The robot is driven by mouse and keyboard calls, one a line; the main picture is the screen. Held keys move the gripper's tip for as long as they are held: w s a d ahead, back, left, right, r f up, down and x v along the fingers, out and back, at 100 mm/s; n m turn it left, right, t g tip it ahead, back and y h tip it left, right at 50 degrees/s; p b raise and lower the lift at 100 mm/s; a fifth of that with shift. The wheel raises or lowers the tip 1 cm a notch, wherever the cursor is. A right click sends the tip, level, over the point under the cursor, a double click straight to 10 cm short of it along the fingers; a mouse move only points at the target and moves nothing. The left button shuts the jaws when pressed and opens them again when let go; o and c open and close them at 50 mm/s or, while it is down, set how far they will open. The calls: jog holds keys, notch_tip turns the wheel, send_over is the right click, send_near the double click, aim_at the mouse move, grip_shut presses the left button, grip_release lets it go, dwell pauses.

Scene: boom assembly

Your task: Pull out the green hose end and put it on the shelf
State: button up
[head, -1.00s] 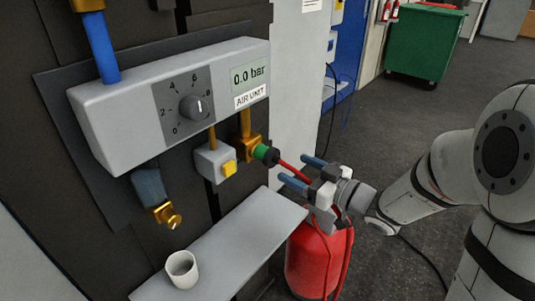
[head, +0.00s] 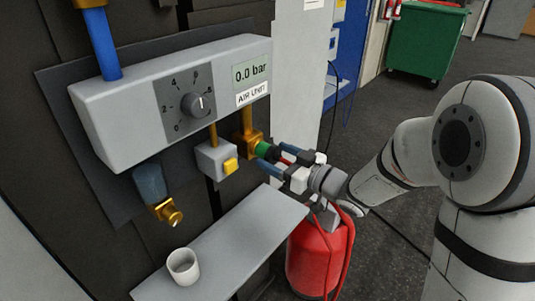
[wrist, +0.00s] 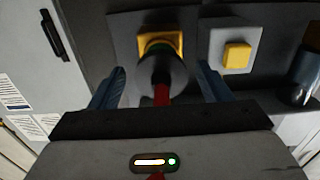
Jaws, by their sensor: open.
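The green hose end (head: 263,150) is seated in the brass fitting (head: 247,138) under the air unit. In the wrist view the hose end (wrist: 162,73) shows as a dark collar with a green ring against the yellow-brass fitting, with the red hose (wrist: 161,95) trailing toward me. My gripper (head: 269,157) is open, its blue fingers on either side of the hose end. The wrist view shows a gap between the collar and each finger of my gripper (wrist: 161,72). The grey shelf (head: 235,234) lies below, to the left of my gripper.
A white cup (head: 183,266) stands on the shelf's near left end. A grey valve box with a yellow button (head: 230,165) sits just left of the fitting. The air unit (head: 120,122) reads 0.0 bar. A red extinguisher (head: 318,258) stands below my gripper.

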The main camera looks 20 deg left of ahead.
aim_at(281, 159)
jog(key=shift+x, duration=1.25)
jog(key=shift+b, duration=0.45)
jog(key=shift+c, duration=0.3)
jog(key=c, duration=1.2)
jog(key=shift+v, duration=3.05)
jog(key=shift+c, duration=0.2)
